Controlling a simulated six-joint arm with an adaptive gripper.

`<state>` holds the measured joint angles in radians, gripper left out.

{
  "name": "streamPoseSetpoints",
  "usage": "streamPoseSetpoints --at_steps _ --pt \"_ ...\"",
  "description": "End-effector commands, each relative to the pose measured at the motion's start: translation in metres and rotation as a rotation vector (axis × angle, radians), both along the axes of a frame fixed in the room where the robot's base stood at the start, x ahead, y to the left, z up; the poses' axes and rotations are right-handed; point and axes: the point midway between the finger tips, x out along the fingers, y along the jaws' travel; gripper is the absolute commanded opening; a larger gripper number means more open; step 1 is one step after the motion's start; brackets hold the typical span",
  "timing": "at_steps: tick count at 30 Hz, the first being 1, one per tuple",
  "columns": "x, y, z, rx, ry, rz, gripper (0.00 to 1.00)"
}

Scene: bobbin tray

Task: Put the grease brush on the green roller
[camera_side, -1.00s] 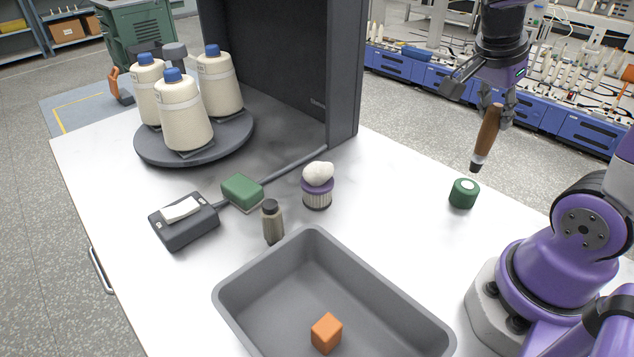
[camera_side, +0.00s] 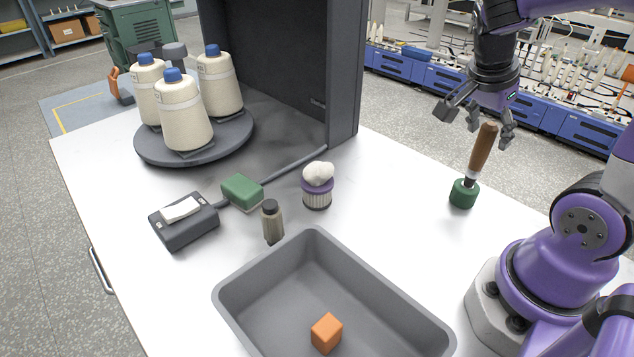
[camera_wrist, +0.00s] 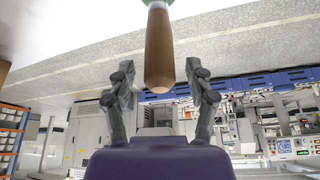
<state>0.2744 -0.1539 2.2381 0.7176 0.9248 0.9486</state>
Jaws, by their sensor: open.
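The grease brush (camera_side: 482,150) has a brown wooden handle and a dark lower end. It stands nearly upright, tilted a little, with its lower end on top of the green roller (camera_side: 463,194). The roller stands on the white table near its right edge. My gripper (camera_side: 474,128) is open, and its fingers are apart from the handle, near its upper end. In the wrist view the handle (camera_wrist: 159,50) shows between the spread fingers (camera_wrist: 162,95), touching neither. A green edge of the roller (camera_wrist: 150,2) shows at the top of that view.
A grey tray (camera_side: 240,290) holds an orange block (camera_side: 326,333). A purple-banded jar (camera_side: 317,192), a small bottle (camera_side: 272,222), a green block (camera_side: 242,190) and a dark box (camera_side: 186,232) stand left of centre. Several cones stand on a round platform (camera_side: 150,150). Table around the roller is clear.

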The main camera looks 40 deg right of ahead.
Motion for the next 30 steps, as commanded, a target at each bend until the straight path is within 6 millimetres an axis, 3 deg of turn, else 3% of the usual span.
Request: streamPoseSetpoints --at_steps 4,12,20,23,26,30 --pt "0.002 0.002 0.009 -0.003 -0.002 0.002 0.62" --pt "0.007 0.021 0.052 0.000 -0.006 0.004 0.62" --pt "0.008 0.028 0.070 0.001 -0.001 0.019 0.62" --pt "0.012 0.032 0.071 0.008 0.004 0.177 0.62" --pt "0.022 0.043 0.066 0.012 0.009 0.522 0.62" --pt "0.035 0.083 0.054 -0.007 0.000 1.112 0.62"
